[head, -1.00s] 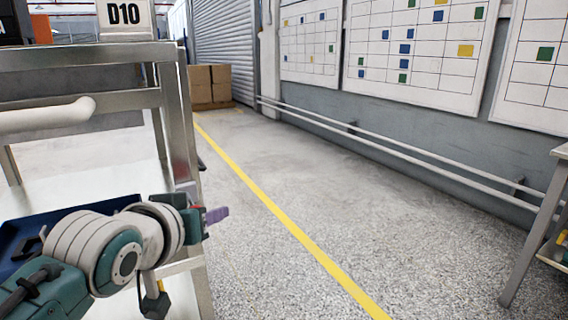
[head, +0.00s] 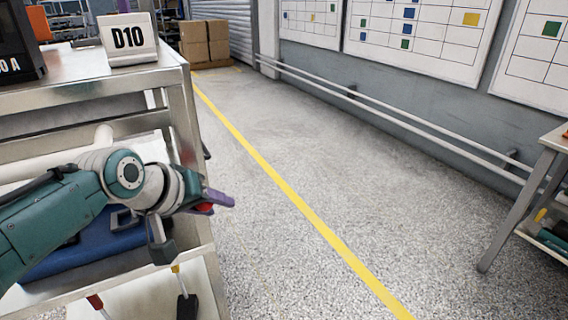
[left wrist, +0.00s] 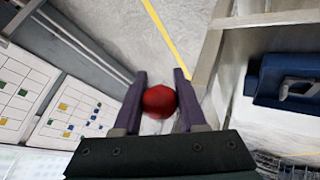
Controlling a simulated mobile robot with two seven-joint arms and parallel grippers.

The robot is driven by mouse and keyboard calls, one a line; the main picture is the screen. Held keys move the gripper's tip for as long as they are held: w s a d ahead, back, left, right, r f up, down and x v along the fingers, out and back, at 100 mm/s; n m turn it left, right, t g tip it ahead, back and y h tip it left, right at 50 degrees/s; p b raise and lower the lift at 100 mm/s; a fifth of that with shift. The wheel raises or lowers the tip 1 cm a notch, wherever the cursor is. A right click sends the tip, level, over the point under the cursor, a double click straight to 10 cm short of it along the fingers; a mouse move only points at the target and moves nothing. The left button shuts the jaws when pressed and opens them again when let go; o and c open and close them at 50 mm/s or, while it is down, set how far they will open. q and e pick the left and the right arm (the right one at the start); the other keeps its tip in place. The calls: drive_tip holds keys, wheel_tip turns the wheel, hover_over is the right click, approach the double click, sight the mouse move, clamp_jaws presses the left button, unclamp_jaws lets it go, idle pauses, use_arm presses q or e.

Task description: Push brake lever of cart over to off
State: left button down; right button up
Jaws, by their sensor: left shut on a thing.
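The metal cart (head: 172,85) stands at the left of the head view, with a white cart handle (head: 106,136) on its near side. The brake lever shows only as a red ball knob (left wrist: 159,101) between purple fingers in the left wrist view. A bit of red knob (head: 205,207) also shows at the cart's right side in the head view. My left gripper (head: 216,198) is shut on this knob, one finger on each side. The lever's shaft is mostly hidden, so I cannot tell its angle. My right gripper is not in view.
A blue case (head: 85,245) lies on the shelf below. Cardboard boxes (head: 205,42) stand at the back. A table (head: 555,140) is at the right. The floor along the yellow line (head: 280,185) is clear.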

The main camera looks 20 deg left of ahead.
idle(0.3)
use_arm(q)
drive_tip(key=shift+c, duration=2.3)
unclamp_jaws()
drive_tip(key=shift+r, duration=0.1)
drive_tip(key=p+v, duration=0.6)
drive_tip(key=v, duration=0.3)
drive_tip(key=shift+s+r, duration=0.25)
drive_tip(key=shift+s, duration=0.05)
drive_tip(key=shift+r, duration=0.1)
